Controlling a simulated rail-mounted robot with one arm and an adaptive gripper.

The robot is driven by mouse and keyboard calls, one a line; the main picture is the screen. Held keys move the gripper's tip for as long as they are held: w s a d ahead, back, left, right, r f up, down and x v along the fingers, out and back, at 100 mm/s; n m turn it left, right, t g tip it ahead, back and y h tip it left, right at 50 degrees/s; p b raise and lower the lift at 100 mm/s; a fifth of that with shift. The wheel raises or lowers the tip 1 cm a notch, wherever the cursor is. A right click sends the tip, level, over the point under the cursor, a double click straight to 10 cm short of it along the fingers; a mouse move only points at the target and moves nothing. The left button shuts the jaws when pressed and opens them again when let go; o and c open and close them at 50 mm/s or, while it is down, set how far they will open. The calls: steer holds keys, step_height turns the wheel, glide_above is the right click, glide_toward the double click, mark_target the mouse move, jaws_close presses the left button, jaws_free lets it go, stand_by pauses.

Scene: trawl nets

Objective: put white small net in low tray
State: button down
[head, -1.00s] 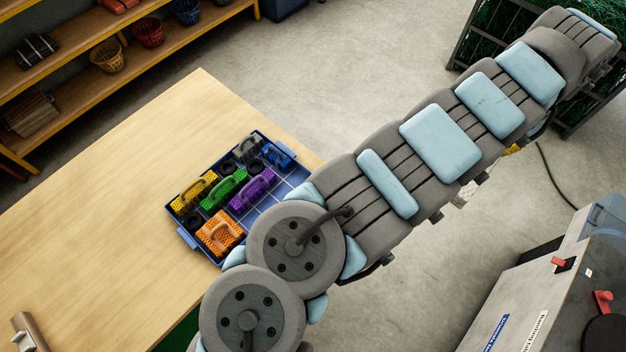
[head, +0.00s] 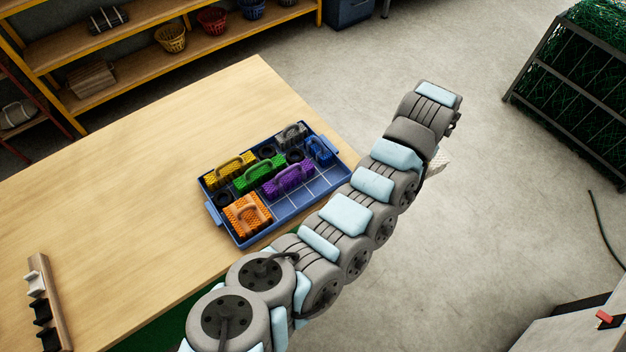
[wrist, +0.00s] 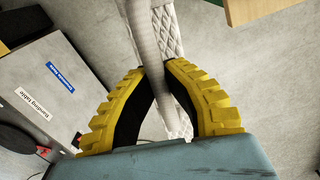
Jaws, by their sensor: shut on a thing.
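My gripper (wrist: 158,78) is shut on the white small net (wrist: 173,42), with its yellow fingers and black pads closed around the net's pale handle. The net has a quilted mesh surface and hangs over the grey floor. In the head view a bit of the white net (head: 441,160) shows beside the end of my arm, and the fingers are hidden. The low blue tray (head: 322,188) lies on the wooden table, left of my arm's end. It holds yellow, green, purple, orange, grey and blue nets and some black rings. Its right part has bare grid cells.
The wooden table (head: 140,200) is mostly clear left of the tray. A rack with hooks (head: 42,300) lies at its near left. Yellow shelves (head: 190,55) with baskets stand behind.

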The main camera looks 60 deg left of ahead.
steer(key=s+a+f+n+b, duration=0.1)
steer(key=s+a+f+b, duration=0.1)
steer(key=s+a+f, duration=0.5)
steer(key=s+a+f+n+b, duration=0.1)
steer(key=s+f, duration=0.4)
steer(key=s, duration=0.5)
steer(key=s+a+f+b, duration=0.1)
steer(key=a+f+b, duration=0.7)
steer(key=a, duration=0.5)
steer(key=shift+s+f, duration=0.15)
steer(key=shift+f, duration=0.3)
steer(key=shift+a+f, duration=0.1)
steer(key=shift+s+a+f+b, duration=0.15)
steer(key=shift+f+b, duration=0.25)
steer(key=shift+f, duration=1.35)
steer(key=shift+f, duration=0.15)
